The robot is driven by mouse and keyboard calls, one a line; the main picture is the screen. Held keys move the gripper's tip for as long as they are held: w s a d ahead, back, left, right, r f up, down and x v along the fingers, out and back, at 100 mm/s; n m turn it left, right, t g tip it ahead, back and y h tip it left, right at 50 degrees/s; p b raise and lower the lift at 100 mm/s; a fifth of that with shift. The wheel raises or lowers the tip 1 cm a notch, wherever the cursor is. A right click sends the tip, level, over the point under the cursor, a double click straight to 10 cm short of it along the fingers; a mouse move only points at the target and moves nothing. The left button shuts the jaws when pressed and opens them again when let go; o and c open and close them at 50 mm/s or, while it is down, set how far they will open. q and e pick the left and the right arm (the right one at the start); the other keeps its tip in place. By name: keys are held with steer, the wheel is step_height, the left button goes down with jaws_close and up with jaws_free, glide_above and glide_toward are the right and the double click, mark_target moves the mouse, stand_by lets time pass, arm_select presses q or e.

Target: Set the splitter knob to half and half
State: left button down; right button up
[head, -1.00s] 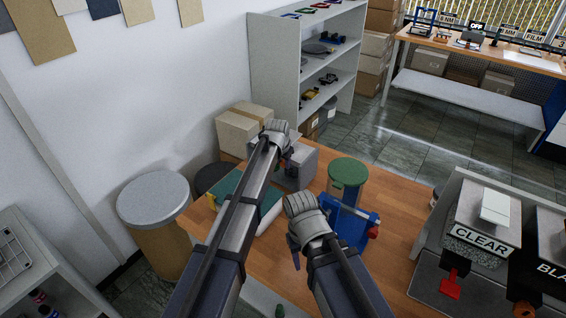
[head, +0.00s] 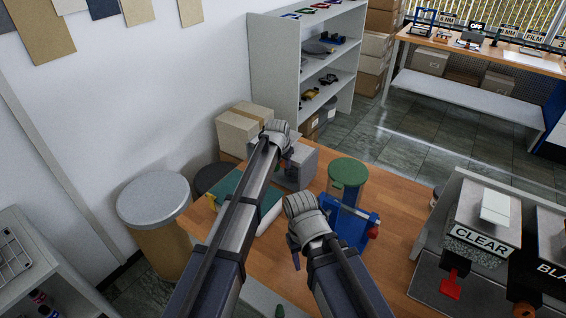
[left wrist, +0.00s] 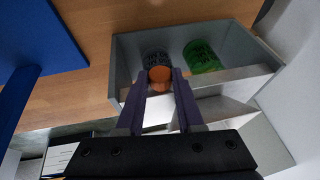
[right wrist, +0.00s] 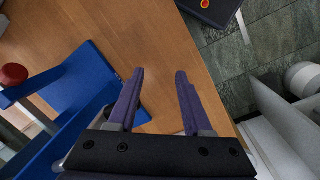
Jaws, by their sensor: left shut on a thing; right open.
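The splitter is a grey open box (head: 318,164) on the wooden bench in the head view, partly hidden behind my left arm. The left wrist view shows its grey wall (left wrist: 258,83) and an orange round knob (left wrist: 159,74) at its near side. My left gripper (left wrist: 162,78) has its two purple fingers closed on the orange knob. The knob's setting cannot be read. My right gripper (right wrist: 160,72) is open and empty above the bench.
A blue press (head: 350,222) with a red knob stands on the bench beside my right gripper, near a green-topped canister (head: 348,171). Cardboard boxes (head: 240,130) sit behind the splitter. A machine labelled CLEAR (head: 482,241) is at right. Some bare bench lies between.

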stand_by(0.3)
arm_select(q)
steer(key=w+a, duration=0.3)
steer(key=a, duration=0.2)
steer(key=shift+w, duration=0.2)
steer(key=c, duration=0.5)
jaws_free()
steer(key=p+v, duration=0.7)
steer(key=v, duration=0.1)
